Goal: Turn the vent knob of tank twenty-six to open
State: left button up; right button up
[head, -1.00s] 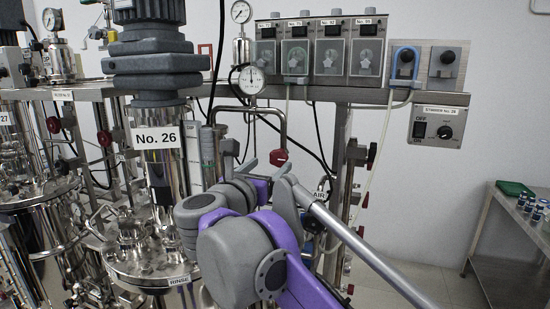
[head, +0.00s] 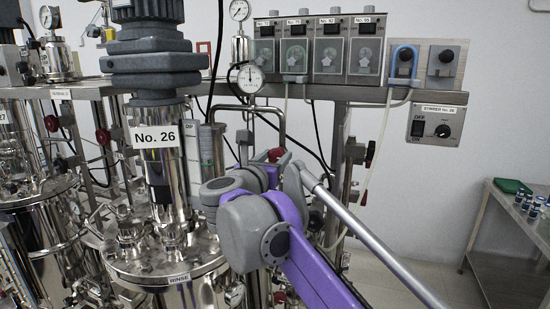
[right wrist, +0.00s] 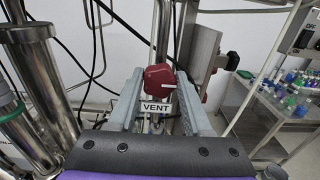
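Tank twenty-six (head: 160,185) is the steel vessel with the "No. 26" label (head: 155,135), left of centre in the head view. The red vent knob (right wrist: 160,77) shows in the right wrist view just behind a "VENT" label (right wrist: 156,107), with a white mark pointing right. A red knob, seemingly the same one, shows in the head view (head: 275,155) by my right gripper (head: 269,148). In the right wrist view the fingers of my right gripper (right wrist: 160,90) are open, one on each side of the knob, with gaps visible. My left gripper is not in view.
Pipes and a red valve handle (right wrist: 245,74) stand close to the right of the fingers. Black cables (right wrist: 92,50) hang on the left. A pump rack (head: 318,45) and a stirrer box (head: 437,125) sit above. A steel side table (head: 515,215) stands far right.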

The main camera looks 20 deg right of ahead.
grip_shut()
